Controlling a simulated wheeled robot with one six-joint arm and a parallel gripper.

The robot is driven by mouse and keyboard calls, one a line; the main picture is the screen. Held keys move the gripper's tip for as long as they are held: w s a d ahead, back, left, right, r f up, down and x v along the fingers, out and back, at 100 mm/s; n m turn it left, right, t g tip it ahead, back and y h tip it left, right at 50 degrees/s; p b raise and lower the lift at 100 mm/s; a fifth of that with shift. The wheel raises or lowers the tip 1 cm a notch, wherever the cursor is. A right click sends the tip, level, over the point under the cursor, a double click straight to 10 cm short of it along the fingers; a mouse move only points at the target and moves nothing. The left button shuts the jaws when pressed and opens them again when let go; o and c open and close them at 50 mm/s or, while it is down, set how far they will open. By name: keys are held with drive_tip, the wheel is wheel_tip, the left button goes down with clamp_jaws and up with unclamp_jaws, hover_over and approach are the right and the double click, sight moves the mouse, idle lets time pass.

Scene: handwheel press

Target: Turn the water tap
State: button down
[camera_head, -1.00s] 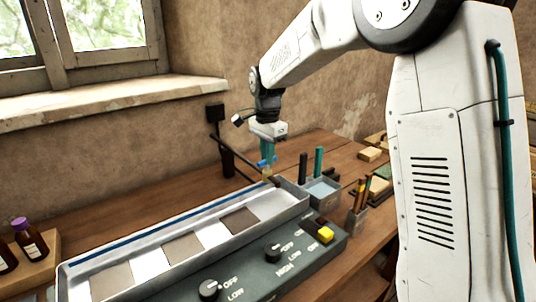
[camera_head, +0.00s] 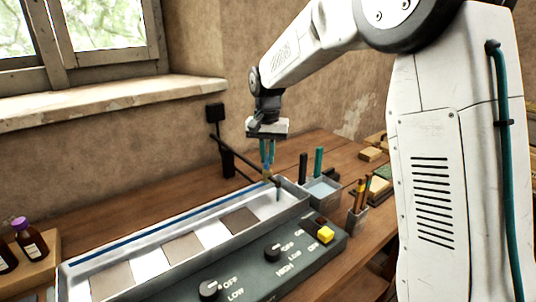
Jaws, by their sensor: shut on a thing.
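The water tap (camera_head: 267,172) is a small brass-coloured fitting with a blue handle, at the far right end of a long pale metal trough (camera_head: 180,228). A thin blue-grey streak (camera_head: 278,194) hangs below a dark spout at that end; it looks like water, but it is small. My gripper (camera_head: 267,160) points down over the tap from above. Its teal fingers are shut on the tap's handle, which they mostly hide.
A grey control panel (camera_head: 285,262) with knobs and a yellow button runs along the trough's front. A container with teal and dark handles (camera_head: 322,190) and a pencil holder (camera_head: 358,222) stand right. Bottles (camera_head: 30,240) stand left. A dark pipe (camera_head: 228,160) rises behind.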

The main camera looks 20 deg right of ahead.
sight(267, 158)
drive_tip(key=shift+n, duration=0.6)
drive_tip(key=shift+r, duration=0.1)
drive_tip(key=c, duration=1.5)
unclamp_jaws()
wheel_tip(267, 158, up, 8)
drive_tip(key=shift+f, duration=0.15)
drive_tip(key=shift+n, duration=0.3)
